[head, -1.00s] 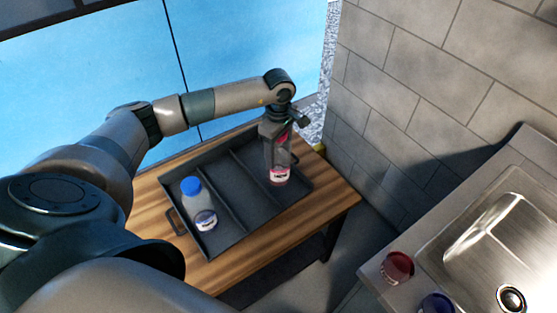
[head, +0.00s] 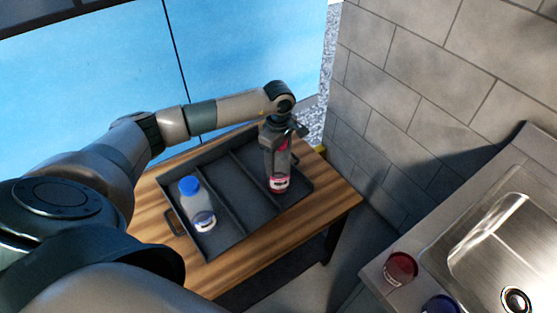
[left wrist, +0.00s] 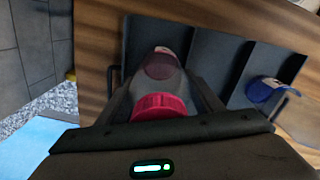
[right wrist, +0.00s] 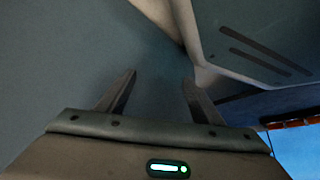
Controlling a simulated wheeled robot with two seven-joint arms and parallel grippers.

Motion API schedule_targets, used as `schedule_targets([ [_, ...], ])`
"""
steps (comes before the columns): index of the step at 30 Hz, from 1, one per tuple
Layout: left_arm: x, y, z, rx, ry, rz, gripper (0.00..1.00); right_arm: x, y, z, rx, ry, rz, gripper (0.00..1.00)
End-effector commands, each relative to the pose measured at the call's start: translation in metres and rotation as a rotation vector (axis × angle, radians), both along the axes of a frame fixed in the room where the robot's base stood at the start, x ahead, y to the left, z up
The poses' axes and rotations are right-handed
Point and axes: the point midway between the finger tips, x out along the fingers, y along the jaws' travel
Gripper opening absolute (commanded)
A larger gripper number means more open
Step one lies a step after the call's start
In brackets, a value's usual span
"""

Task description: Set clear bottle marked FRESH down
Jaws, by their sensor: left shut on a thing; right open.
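My left gripper (head: 277,146) points down and is shut on a clear bottle (head: 279,182) with a red cap, white label and reddish liquid low inside. The bottle is upright in the right compartment of the dark tray (head: 243,240); its label is too small to read. I cannot tell whether its base touches the tray floor. In the left wrist view the red cap (left wrist: 160,106) sits between the fingers. My right gripper (right wrist: 158,78) shows only in the right wrist view, open and empty.
The tray is on a wooden table (head: 340,198). A counter with a sink (head: 500,235), a red jar (head: 401,268) and a blue jar (head: 440,304) is at right.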

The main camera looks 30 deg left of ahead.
Motion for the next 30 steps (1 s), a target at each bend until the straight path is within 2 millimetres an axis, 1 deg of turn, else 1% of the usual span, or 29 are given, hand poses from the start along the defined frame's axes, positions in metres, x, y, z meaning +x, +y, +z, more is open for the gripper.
schedule_targets([
  [8,0.000,0.000,0.000,0.000,-0.001,0.000,0.35,-0.015,-0.001,-0.006,-0.003,0.024,0.001,0.61],
  [11,0.000,0.000,-0.001,0.000,-0.001,0.000,0.35,-0.014,-0.001,-0.006,-0.002,0.022,0.001,0.61],
  [16,0.000,0.000,-0.002,0.000,-0.001,0.000,0.35,-0.008,0.001,-0.003,0.002,0.007,0.001,0.61],
  [17,0.000,0.000,-0.002,0.000,0.000,0.000,0.67,-0.006,0.001,-0.002,0.003,0.003,0.001,0.61],
  [18,0.000,0.000,-0.001,0.000,0.000,0.000,0.77,-0.004,0.002,0.000,0.003,-0.001,0.001,0.61],
  [19,0.000,0.000,-0.001,0.000,0.000,0.000,0.79,-0.003,0.002,0.000,0.004,-0.003,0.001,0.61],
  [23,0.000,0.000,-0.001,0.000,0.000,0.000,0.79,0.000,0.002,0.001,0.005,-0.007,0.001,0.61],
  [30,0.000,0.000,-0.001,0.000,0.000,0.000,0.79,-0.003,0.002,0.000,0.003,-0.001,0.002,0.61],
])
